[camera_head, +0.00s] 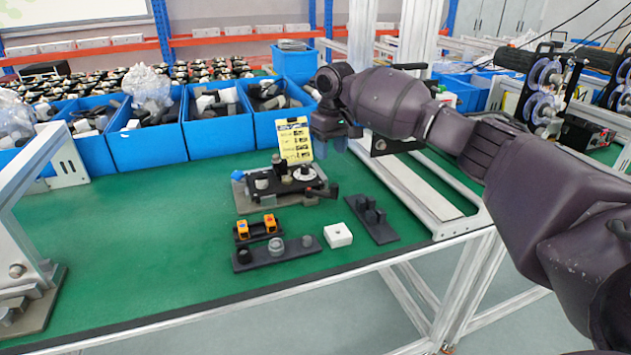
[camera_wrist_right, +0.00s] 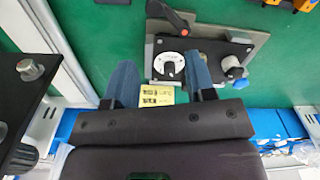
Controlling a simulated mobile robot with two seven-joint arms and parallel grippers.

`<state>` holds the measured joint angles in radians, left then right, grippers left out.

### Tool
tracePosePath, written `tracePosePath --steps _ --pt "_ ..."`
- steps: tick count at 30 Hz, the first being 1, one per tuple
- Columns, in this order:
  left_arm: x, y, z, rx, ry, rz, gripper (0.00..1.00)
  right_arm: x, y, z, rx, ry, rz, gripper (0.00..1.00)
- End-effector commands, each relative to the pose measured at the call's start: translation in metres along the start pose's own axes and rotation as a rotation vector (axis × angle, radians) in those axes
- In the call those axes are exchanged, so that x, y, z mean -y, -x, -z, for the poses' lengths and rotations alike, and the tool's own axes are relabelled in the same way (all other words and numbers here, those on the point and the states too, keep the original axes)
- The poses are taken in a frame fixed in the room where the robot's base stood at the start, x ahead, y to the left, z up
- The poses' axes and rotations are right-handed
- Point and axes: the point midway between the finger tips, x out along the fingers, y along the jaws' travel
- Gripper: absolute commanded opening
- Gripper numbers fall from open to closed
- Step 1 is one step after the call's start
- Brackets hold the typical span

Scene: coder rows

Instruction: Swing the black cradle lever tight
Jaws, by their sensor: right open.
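The black lever (camera_head: 331,189) sits at the right end of the fixture on the green table. In the wrist view the lever (camera_wrist_right: 160,9) has a red mark near its pivot and points out past the plate edge. The fixture (camera_wrist_right: 215,52) is a black block on a grey plate, with a white dial and a blue knob. It also shows in the head view (camera_head: 281,183). My right gripper (camera_head: 335,138) is above and behind the fixture. In the wrist view its blue fingers (camera_wrist_right: 161,80) are apart and empty, clear of the lever. My left gripper is out of view.
A yellow card (camera_head: 294,140) stands behind the fixture. Blue bins (camera_head: 150,146) line the back. In front lie a black rack (camera_head: 275,256), an orange-topped holder (camera_head: 258,231), a white block (camera_head: 337,235) and a black plate (camera_head: 372,222).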

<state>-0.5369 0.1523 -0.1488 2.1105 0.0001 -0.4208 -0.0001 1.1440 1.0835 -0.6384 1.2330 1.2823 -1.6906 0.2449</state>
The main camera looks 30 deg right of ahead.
Motion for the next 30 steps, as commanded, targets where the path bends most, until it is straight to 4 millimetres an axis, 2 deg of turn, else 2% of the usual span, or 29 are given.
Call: tracePosePath --steps 4,7,15,21,30 --pt "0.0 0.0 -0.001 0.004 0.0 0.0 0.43 -0.001 0.0 -0.008 0.049 -0.016 -0.006 0.5" --pt "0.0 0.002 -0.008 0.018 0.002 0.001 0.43 -0.001 -0.008 -0.009 0.051 -0.021 -0.007 0.5" --pt "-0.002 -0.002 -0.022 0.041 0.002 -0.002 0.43 -0.001 -0.052 -0.011 0.054 -0.021 -0.008 0.5" --pt "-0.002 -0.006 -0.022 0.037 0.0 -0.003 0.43 -0.001 -0.084 -0.012 0.052 -0.021 -0.008 0.5" --pt "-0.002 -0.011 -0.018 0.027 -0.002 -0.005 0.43 -0.001 -0.106 -0.013 0.047 -0.02 -0.007 0.5"
